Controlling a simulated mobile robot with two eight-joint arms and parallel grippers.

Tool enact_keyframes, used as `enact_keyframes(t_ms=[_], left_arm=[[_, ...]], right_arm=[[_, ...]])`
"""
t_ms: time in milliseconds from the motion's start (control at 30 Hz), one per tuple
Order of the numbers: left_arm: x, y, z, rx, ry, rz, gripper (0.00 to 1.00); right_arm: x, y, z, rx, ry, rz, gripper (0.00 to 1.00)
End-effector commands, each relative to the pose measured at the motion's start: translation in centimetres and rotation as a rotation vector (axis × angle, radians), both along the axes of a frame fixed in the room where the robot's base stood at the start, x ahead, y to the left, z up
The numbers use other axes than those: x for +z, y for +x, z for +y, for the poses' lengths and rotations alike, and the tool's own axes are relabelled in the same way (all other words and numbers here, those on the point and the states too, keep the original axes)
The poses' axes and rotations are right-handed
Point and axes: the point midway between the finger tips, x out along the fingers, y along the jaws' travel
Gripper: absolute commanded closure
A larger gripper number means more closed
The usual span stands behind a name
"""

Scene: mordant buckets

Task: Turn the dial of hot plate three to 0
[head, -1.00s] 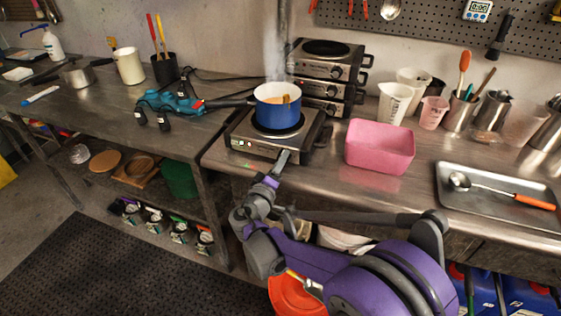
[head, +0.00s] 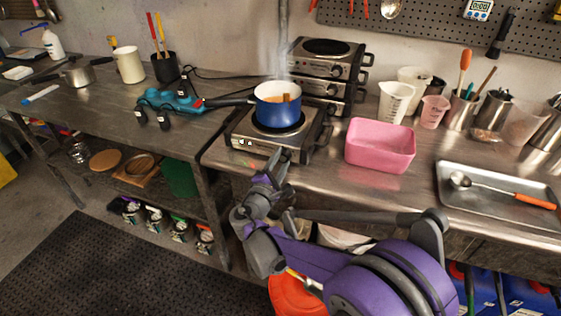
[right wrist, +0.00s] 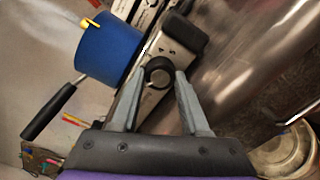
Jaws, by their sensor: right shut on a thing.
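A single hot plate (head: 247,142) stands at the front edge of the metal bench, with a steaming blue pot (head: 277,110) on it. Any number on it is too small to read. Its black dial (right wrist: 158,73) sits on the front panel and shows between my right fingertips in the right wrist view. My right gripper (head: 278,157) reaches the panel from the front and is shut on the dial; it also shows in the right wrist view (right wrist: 162,76). The fingers hide the dial in the head view, and I cannot read its setting. My left gripper is not in view.
Several more hot plates (head: 325,71) are stacked behind. A pink tub (head: 380,146) stands to the right, near a metal tray (head: 452,198) with a ladle.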

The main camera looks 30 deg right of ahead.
Motion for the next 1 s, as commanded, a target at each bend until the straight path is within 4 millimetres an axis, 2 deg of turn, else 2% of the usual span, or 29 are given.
enact_keyframes(t_ms=[500, 1000], left_arm=[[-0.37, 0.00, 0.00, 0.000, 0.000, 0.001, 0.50], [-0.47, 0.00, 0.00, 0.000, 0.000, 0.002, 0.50]], right_arm=[[-0.11, -0.04, 0.01, 0.001, -0.258, 0.303, 1.00], [-0.11, -0.06, 0.00, 0.000, -0.334, 0.393, 1.00]])
